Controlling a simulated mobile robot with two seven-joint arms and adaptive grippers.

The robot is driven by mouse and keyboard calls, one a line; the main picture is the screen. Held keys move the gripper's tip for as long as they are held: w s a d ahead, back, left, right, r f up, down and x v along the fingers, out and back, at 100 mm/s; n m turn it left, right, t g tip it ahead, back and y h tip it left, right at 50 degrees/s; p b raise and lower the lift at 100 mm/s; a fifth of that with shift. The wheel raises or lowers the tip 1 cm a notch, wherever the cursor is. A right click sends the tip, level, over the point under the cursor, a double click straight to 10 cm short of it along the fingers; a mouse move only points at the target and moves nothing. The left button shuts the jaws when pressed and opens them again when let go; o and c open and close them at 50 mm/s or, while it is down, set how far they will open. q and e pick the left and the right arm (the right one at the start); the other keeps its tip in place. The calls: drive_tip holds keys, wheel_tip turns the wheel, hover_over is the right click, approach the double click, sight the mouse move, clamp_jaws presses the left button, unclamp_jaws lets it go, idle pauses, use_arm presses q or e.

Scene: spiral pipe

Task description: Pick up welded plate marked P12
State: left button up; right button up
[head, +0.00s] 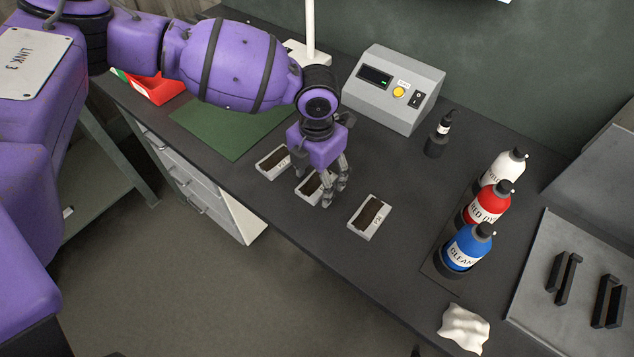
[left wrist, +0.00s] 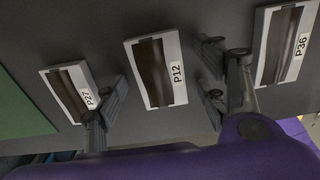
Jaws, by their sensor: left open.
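The welded plate marked P12 (left wrist: 155,75) lies flat in the middle of the left wrist view, a light plate with a dark brown band and a P12 label. In the head view this middle plate (head: 308,189) is partly hidden by my left gripper (head: 335,193). The gripper is open, fingers pointing down, one finger on each side of P12 in the left wrist view, and nothing is held. The plate marked P27 (left wrist: 68,90) lies to its left and the plate marked P36 (left wrist: 281,48) to its right. My right gripper is not in view.
In the head view, another plate (head: 273,163) lies left of the gripper and one (head: 370,217) right. A grey control box (head: 395,88) stands behind. White, red (head: 487,205) and blue bottles stand right. A green mat (head: 228,125) lies left. A white cloth (head: 464,327) lies near the front edge.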

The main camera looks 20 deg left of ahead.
use_arm(q)
clamp_jaws()
drive_tip(key=shift+r, duration=0.1)
idle(0.3)
drive_tip(key=shift+w+r, duration=0.1)
drive_tip(key=shift+r, duration=0.05)
